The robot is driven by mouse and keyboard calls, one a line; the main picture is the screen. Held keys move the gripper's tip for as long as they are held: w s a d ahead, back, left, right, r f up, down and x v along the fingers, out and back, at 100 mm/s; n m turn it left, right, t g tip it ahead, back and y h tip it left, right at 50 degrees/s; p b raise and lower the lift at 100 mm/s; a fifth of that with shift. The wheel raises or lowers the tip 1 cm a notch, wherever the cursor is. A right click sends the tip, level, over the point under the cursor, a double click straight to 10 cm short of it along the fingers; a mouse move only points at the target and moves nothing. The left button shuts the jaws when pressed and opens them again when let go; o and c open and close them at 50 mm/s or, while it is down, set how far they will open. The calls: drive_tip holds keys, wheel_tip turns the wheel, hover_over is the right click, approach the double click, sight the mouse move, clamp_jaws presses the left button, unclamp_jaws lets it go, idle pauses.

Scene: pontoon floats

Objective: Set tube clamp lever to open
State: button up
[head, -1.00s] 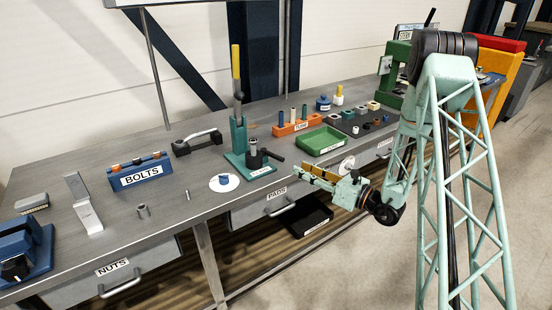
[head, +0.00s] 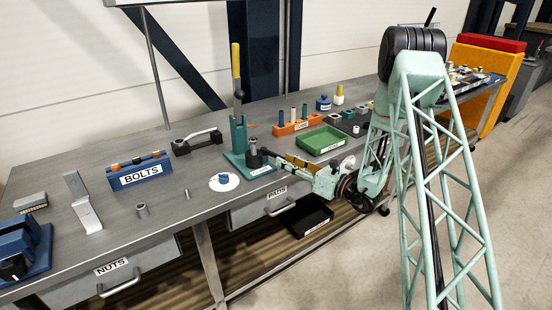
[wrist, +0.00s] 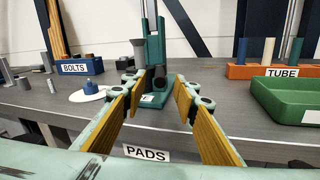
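A teal bench fixture (head: 238,135) with a tall yellow-topped handle (head: 236,62) stands near the bench's front edge; its label is too small to read. I take it to be the tube clamp, but cannot confirm this. In the wrist view the fixture (wrist: 154,55) stands straight ahead, with a dark round lever end (wrist: 159,78) facing me and a grey post to its left. My gripper (wrist: 158,92) is open and empty, its yellow-padded fingers to either side of the fixture's lower part. In the head view my gripper (head: 275,158) is just right of the fixture and hides part of its lever.
A green tray (head: 320,140) and an orange TUBE rack (head: 294,127) lie right of the fixture. A white disc with a blue piece (head: 224,182) and the blue BOLTS box (head: 140,172) lie left. The PADS drawer (head: 270,207) is below the bench edge.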

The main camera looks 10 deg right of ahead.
sight(266, 152)
drive_tip(key=shift+b+x, duration=0.3)
drive_tip(key=shift+x, duration=2.5)
drive_tip(key=shift+c, duration=0.8)
clamp_jaws()
